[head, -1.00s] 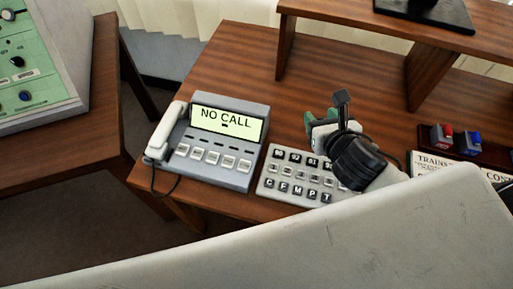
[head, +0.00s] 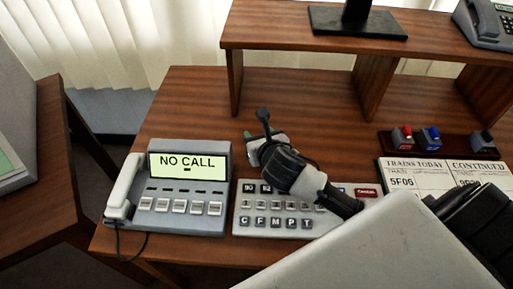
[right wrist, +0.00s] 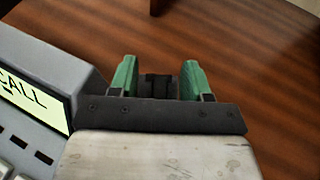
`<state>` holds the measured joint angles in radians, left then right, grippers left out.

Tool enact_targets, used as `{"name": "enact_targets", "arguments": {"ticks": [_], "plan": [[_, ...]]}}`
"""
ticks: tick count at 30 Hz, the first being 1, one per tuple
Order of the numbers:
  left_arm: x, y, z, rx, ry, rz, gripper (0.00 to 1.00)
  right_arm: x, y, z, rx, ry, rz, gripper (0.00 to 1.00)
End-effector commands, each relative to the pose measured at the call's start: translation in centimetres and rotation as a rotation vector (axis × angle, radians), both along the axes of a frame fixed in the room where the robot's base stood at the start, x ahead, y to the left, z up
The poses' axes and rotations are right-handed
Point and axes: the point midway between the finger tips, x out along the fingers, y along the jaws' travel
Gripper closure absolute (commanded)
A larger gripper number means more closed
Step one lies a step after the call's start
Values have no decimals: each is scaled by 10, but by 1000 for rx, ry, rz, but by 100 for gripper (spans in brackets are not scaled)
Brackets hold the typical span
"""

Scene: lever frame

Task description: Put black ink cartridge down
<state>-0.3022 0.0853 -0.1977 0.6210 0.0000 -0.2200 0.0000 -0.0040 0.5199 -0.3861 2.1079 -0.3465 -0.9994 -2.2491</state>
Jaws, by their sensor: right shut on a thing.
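My right gripper (head: 254,138) is over the desk (head: 190,100), behind the button keypad and just right of the phone console. Its two green fingers (right wrist: 157,78) are shut on a dark block, the black ink cartridge (right wrist: 159,86), in the right wrist view. Only part of the cartridge shows between the fingers. In the head view I cannot make the cartridge out clearly behind the wrist. Whether it touches the desk cannot be told. My left gripper is not in view.
The phone console (head: 191,165) reading NO CALL stands close left of the gripper. The keypad (head: 265,229) lies under my wrist. A raised shelf (head: 290,32) stands behind. A dark rack (head: 455,146) with red and blue blocks is at right. Bare desk lies behind the gripper.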

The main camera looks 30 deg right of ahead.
Motion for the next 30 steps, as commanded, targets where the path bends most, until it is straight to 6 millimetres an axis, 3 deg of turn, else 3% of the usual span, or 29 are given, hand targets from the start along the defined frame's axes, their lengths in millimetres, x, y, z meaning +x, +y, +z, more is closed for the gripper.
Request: {"name": "enact_targets", "arguments": {"ticks": [10, 23, 24, 28, 30], "plan": [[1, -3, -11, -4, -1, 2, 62, 2, 5, -39, 1, 3, 0, 76], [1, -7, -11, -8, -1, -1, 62, 2, 4, -45, -1, 0, 0, 76], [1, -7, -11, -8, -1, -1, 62, 2, 4, -45, 0, 0, 0, 46], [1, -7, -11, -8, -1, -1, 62, 2, 4, -45, 0, 0, 0, 27], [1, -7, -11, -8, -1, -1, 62, 2, 4, -45, 0, 0, 0, 27]]}}
